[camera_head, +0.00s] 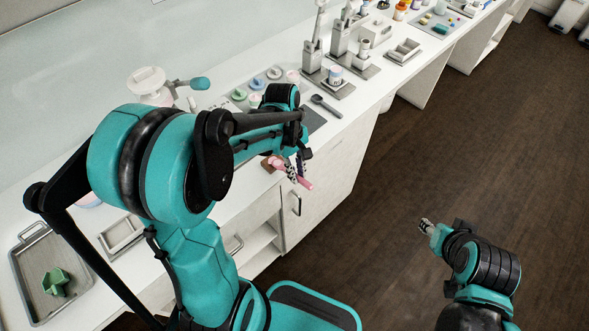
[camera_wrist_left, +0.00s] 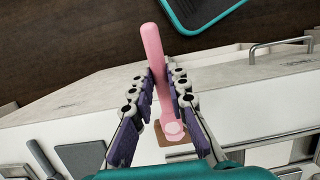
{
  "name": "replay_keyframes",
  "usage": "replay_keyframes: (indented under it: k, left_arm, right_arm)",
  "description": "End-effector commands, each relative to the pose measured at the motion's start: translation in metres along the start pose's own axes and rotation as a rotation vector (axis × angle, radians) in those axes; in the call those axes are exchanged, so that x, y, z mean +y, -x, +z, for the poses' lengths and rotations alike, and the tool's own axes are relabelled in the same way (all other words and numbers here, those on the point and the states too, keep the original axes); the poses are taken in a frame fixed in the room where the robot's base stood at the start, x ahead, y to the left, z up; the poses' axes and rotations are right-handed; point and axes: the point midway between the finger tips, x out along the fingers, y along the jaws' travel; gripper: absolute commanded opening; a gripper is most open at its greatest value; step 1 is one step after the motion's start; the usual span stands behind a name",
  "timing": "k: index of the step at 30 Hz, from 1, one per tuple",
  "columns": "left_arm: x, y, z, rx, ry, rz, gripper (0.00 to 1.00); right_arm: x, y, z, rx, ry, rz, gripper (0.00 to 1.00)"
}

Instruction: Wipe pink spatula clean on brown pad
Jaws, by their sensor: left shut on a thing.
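The pink spatula (camera_head: 305,184) is held in my left gripper (camera_head: 294,172), above the front edge of the counter. In the left wrist view the spatula (camera_wrist_left: 153,48) stands between the purple-padded fingers of the left gripper (camera_wrist_left: 165,82). Its long handle points away past the counter edge, and its other end overlaps the brown pad (camera_wrist_left: 158,138). I cannot tell whether that end touches the pad. In the head view only a bit of the brown pad (camera_head: 265,164) shows beside the gripper. My right gripper (camera_head: 427,227) hangs over the floor, away from the counter; its finger opening is unclear.
A dark spoon (camera_head: 325,105) lies on the counter (camera_head: 341,129) beyond the left gripper. Small coloured dishes (camera_head: 257,84) and grey stands (camera_head: 312,57) stand behind. A grey tray (camera_head: 29,271) with a green piece (camera_head: 56,281) lies at lower left. The dark floor is clear.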

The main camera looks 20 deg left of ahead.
Motion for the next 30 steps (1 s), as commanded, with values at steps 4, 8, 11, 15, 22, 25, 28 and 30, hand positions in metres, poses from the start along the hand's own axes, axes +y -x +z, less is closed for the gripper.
replay_keyframes:
  k: [4, 8, 11, 15, 22, 25, 28, 30]
  left_arm:
    - [0.000, 0.000, -0.003, 0.000, 0.001, 0.000, 0.00]
    - [0.000, 0.001, -0.009, 0.000, 0.001, 0.000, 0.00]
    - [0.000, 0.002, -0.014, 0.000, 0.002, 0.000, 0.00]
    - [0.000, 0.002, -0.016, 0.000, 0.000, 0.000, 0.00]
    - [0.000, 0.001, -0.008, 0.000, -0.001, 0.000, 0.00]
    - [0.000, 0.001, -0.003, 0.000, -0.002, 0.000, 0.00]
    - [0.000, 0.000, 0.000, 0.000, 0.000, 0.000, 0.00]
    - [0.000, 0.000, 0.000, 0.000, 0.000, 0.000, 0.00]
  right_arm:
    - [0.000, -0.001, 0.000, 0.000, 0.000, 0.000, 0.40]
    - [0.000, -0.001, 0.001, 0.000, 0.000, 0.000, 0.40]
    - [0.000, -0.002, 0.001, 0.000, 0.000, 0.000, 0.40]
    - [0.000, -0.002, 0.001, 0.000, 0.000, 0.000, 0.40]
    - [0.000, -0.001, 0.001, 0.000, 0.000, 0.000, 0.40]
    - [0.000, -0.001, 0.001, 0.000, 0.000, 0.000, 0.40]
    - [0.000, -0.001, 0.001, 0.000, 0.000, 0.000, 0.40]
    - [0.000, -0.001, 0.001, 0.000, 0.000, 0.000, 0.40]
